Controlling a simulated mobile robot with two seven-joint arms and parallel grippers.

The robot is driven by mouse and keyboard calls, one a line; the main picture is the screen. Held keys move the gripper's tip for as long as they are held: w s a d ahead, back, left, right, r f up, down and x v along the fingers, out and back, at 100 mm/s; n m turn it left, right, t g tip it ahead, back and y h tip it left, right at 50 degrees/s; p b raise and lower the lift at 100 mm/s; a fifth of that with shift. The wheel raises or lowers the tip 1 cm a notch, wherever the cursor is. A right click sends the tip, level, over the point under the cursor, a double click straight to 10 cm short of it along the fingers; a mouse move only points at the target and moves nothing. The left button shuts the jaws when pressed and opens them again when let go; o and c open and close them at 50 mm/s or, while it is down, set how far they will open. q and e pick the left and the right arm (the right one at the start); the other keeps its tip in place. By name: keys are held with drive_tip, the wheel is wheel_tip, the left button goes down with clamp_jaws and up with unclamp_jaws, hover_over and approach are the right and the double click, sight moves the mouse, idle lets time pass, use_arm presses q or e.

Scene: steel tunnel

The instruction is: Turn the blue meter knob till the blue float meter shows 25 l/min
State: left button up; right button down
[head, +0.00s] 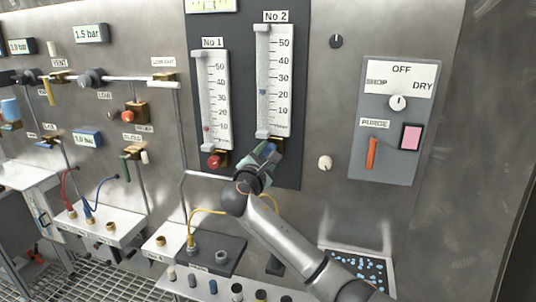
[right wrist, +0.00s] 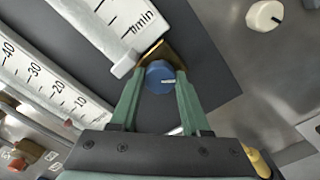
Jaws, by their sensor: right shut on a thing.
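The blue meter knob (right wrist: 160,78) sits on a brass block under meter No 2, its white mark pointing right in the right wrist view. My right gripper (right wrist: 157,88) is shut on this knob, one green finger on each side; it also shows in the head view (head: 264,157), where it mostly hides the knob. The blue float meter No 2 (head: 277,70) has its blue float (head: 262,92) at about the 20 mark. My left gripper is in neither view.
Meter No 1 (head: 221,80) with a red knob (head: 214,161) stands just left. A cream knob (head: 325,162) is on the wall to the right. Further right is a grey switch panel (head: 371,168). A yellow hose (head: 207,212) runs below my gripper.

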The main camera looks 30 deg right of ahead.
drive_tip(key=shift+c, duration=2)
unclamp_jaws()
drive_tip(key=shift+r, duration=0.1)
